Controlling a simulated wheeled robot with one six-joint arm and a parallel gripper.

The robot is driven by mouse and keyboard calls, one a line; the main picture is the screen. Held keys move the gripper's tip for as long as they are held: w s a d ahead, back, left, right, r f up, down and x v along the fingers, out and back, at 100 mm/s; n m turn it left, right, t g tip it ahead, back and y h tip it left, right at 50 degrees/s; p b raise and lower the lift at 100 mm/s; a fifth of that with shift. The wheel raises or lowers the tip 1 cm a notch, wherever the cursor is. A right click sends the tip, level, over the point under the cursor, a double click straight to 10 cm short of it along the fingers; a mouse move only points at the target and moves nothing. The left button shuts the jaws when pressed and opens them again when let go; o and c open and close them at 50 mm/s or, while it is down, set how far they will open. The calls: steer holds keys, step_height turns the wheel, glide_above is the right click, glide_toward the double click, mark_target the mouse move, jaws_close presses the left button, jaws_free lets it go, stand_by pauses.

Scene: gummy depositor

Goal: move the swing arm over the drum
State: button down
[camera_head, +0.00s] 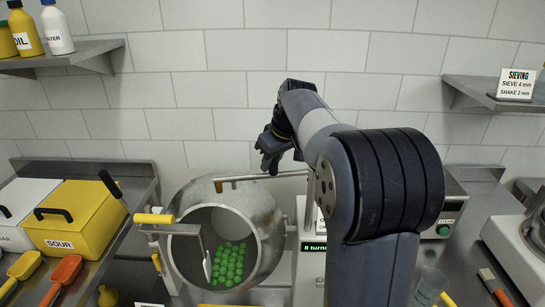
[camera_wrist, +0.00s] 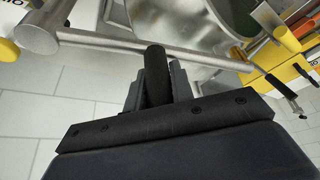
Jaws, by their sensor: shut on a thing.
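The steel drum (camera_head: 262,215) has its open mouth facing me, with several green gummies (camera_head: 229,263) inside. The swing arm (camera_head: 238,178) is a thin metal bar running left from a post by the machine housing. In the head view it crosses the drum's upper rim, with its bent end above the mouth's top. My gripper (camera_head: 270,160) is at the bar, above the drum's upper right. In the wrist view my gripper (camera_wrist: 156,88) is shut on a black upright handle (camera_wrist: 156,65) joined to the bar (camera_wrist: 105,42). My arm hides part of the post.
A yellow-handled bracket (camera_head: 155,218) stands at the drum's left. A yellow SOUR bin (camera_head: 75,222) and scoops (camera_head: 62,272) are further left. The housing's green display (camera_head: 314,246) is right of the drum. Wall shelves (camera_head: 70,54) flank the scene.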

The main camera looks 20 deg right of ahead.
steer(key=shift+s+a+n, duration=0.1)
steer(key=shift+s+n, duration=0.2)
steer(key=shift+s, duration=0.2)
steer(key=shift+s+b, duration=0.5)
steer(key=shift+s, duration=0.75)
steer(key=shift+f, duration=0.1)
steer(key=c, duration=1.3)
jaws_free()
steer(key=shift+s, duration=0.2)
steer(key=shift+o, duration=0.3)
steer(key=shift+w, duration=0.1)
steer(key=v, duration=1.1)
steer(key=shift+b, duration=0.4)
steer(key=shift+w, duration=0.1)
